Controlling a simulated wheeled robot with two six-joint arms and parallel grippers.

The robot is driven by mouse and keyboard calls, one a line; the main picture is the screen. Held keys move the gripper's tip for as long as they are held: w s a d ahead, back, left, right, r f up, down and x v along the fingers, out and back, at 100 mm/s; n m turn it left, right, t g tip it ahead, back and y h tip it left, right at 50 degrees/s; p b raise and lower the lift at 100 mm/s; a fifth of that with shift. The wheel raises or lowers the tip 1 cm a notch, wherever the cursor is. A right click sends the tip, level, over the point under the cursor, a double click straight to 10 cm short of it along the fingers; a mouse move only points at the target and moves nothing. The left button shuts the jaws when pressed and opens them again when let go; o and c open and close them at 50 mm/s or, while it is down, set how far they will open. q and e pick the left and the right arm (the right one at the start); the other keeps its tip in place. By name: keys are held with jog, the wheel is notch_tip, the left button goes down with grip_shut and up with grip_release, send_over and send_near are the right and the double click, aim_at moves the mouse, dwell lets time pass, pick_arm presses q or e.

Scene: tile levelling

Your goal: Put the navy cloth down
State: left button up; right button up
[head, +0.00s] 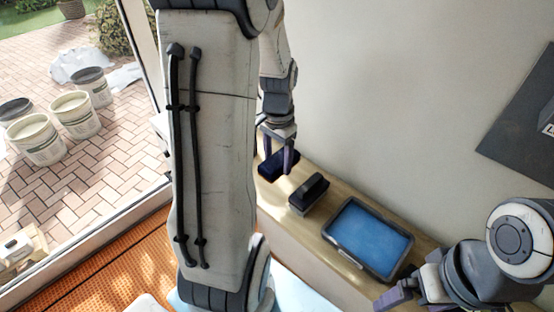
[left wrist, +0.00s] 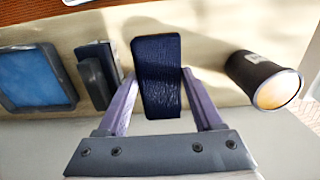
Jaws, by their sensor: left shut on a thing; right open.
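The navy cloth (left wrist: 157,75), a folded dark blue block shape, sits between the fingertips of my left gripper (left wrist: 158,78) in the left wrist view. In the head view, the left gripper (head: 279,160) points down over the far end of the wooden ledge, with the navy cloth (head: 267,167) between its fingers. The cloth is low, at or just above the ledge; I cannot tell whether it touches. My right gripper (head: 390,292) is open and empty at the lower right, in front of the ledge.
On the ledge (head: 270,204) stand a black handled block (head: 309,194) and a grey tray (head: 328,231) with a blue inside. In the left wrist view, a dark cylindrical container (left wrist: 247,72) lies on the cloth's other side. Buckets (head: 76,114) stand outside on the paving.

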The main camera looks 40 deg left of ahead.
aim_at(272, 155)
pick_arm(q)
jog(key=a, duration=0.1)
jog(key=w+a+f, duration=0.1)
jog(key=a+f, duration=0.1)
jog(key=shift+w+a, duration=0.15)
jog(key=shift+w, duration=0.2)
jog(key=shift+f+p, duration=0.9)
jog(key=shift+f, duration=1.05)
jog(key=o, duration=1.2)
jog(key=shift+f+b, duration=0.2)
jog(key=shift+b, duration=0.15)
notch_tip(272, 155, up, 11)
jog(key=b, duration=0.1)
jog(key=shift+a+f, duration=0.15)
jog(key=shift+f, duration=0.05)
jog(key=shift+s+f, duration=0.1)
